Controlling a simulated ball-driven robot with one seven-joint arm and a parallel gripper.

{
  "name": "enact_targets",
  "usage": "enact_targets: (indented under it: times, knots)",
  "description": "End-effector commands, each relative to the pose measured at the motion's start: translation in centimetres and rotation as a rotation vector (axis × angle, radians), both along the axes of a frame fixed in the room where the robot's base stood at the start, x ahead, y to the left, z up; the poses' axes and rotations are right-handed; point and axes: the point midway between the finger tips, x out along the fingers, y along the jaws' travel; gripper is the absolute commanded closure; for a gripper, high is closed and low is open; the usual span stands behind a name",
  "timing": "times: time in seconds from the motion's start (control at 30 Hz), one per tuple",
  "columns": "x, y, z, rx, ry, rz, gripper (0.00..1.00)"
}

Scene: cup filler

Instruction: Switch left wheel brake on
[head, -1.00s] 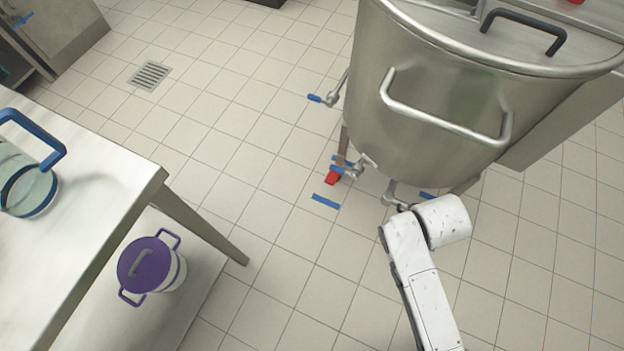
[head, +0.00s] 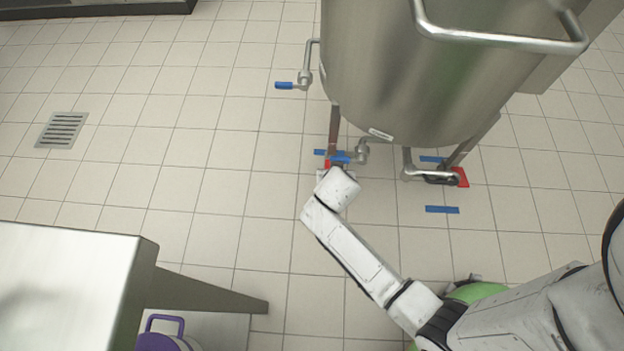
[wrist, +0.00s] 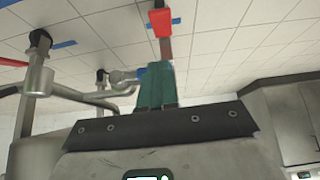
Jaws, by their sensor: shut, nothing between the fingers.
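The left wheel's red brake pedal (head: 327,164) shows in the head view at the foot of the tank's left leg, partly hidden by my arm. In the wrist view a red pedal (wrist: 162,22) lies just past the tips of my gripper (wrist: 157,68). The teal fingers are together and empty, pointing at it; a small gap shows in the picture, but contact is hard to judge. My gripper is mostly hidden behind my arm in the head view. The right wheel has a red pedal (head: 461,177) too.
The steel tank (head: 410,80) stands above, with a blue-handled valve (head: 285,86) at left and a lower valve (head: 362,150) close to my wrist. A steel table (head: 70,290) and a purple pot (head: 165,340) are at lower left. Tiled floor is clear between.

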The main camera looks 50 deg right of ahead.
Motion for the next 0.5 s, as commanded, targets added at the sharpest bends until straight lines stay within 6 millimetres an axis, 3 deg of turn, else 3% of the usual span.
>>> enact_targets:
  times: [0.1, 0.5]
  knots:
    - [0.32, -0.28, -1.03, -0.006, -0.014, -0.011, 1.0]
    - [0.43, -0.3, -1.08, -0.007, -0.018, -0.013, 1.0]
